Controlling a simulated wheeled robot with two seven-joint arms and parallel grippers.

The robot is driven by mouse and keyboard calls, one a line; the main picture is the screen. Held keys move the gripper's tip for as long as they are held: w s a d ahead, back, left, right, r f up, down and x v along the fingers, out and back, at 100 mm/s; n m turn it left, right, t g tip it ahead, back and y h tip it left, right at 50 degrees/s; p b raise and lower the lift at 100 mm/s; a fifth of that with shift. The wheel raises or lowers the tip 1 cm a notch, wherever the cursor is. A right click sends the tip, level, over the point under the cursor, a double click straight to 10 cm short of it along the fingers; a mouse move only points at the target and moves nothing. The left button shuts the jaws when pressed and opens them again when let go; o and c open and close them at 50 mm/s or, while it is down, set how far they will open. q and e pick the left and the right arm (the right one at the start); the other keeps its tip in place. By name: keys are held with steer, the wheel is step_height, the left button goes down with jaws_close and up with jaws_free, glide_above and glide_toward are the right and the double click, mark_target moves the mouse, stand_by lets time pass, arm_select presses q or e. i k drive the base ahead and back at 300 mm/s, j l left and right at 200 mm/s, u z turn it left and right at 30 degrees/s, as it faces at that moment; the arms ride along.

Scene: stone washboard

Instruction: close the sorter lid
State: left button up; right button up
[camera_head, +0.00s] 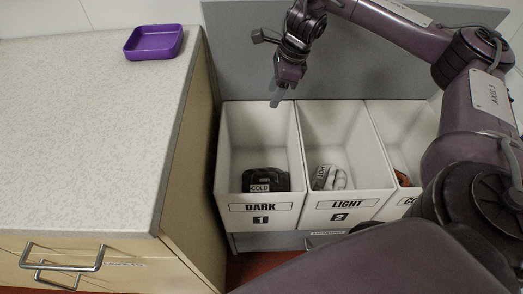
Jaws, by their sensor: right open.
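The sorter has white bins, labelled DARK (260,207) and LIGHT (341,204), with a third bin (385,115) partly hidden behind my right arm. The sorter lid (250,70) is a grey panel standing raised behind the bins. My right gripper (279,94) points down in front of the lid, above the back of the DARK and LIGHT bins. It is open and holds nothing that I can see. Whether it touches the lid is unclear. My left gripper is not in view.
A dark bundle (262,179) lies in the DARK bin, and a pale one (335,180) in the LIGHT bin. An orange item (402,178) shows in the third. A counter (85,135) with a purple tray (153,42) stands at left, close to the sorter.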

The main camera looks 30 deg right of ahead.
mark_target(348, 60)
steer(key=k, duration=1)
